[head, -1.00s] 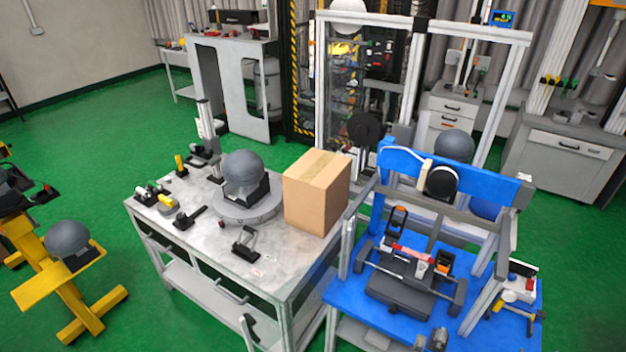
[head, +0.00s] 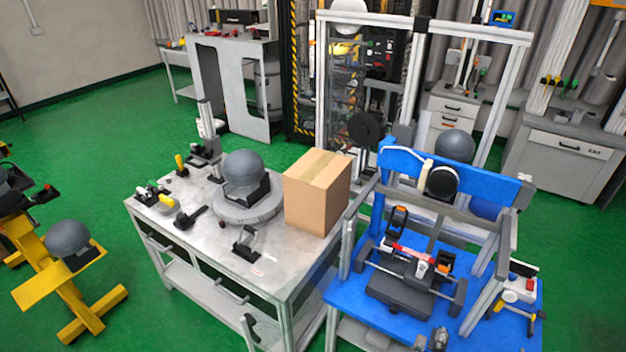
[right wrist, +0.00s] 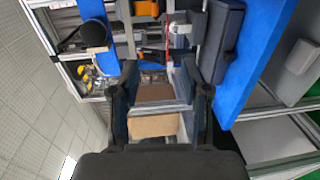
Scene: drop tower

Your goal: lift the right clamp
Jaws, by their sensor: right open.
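The right clamp (head: 444,262), orange and black, stands upright on the right of the blue drop tower's (head: 345,298) fixture. It also shows at the top edge of the right wrist view (right wrist: 147,8). The matching left clamp (head: 397,221) stands further back to its left; a red strip (head: 408,251) runs between them. My right gripper (head: 429,342) is at the bottom edge of the head view, in front of the fixture and apart from the clamp. In the right wrist view its two fingers (right wrist: 160,80) are spread with nothing gripped. My left gripper is not in view.
A long dark grey box (head: 400,293) lies in front of the clamps. Grey frame posts and a blue crossbeam (head: 480,180) rise around and behind them. A cardboard box (head: 316,192) and a grey dome (head: 244,167) stand on the table to the left.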

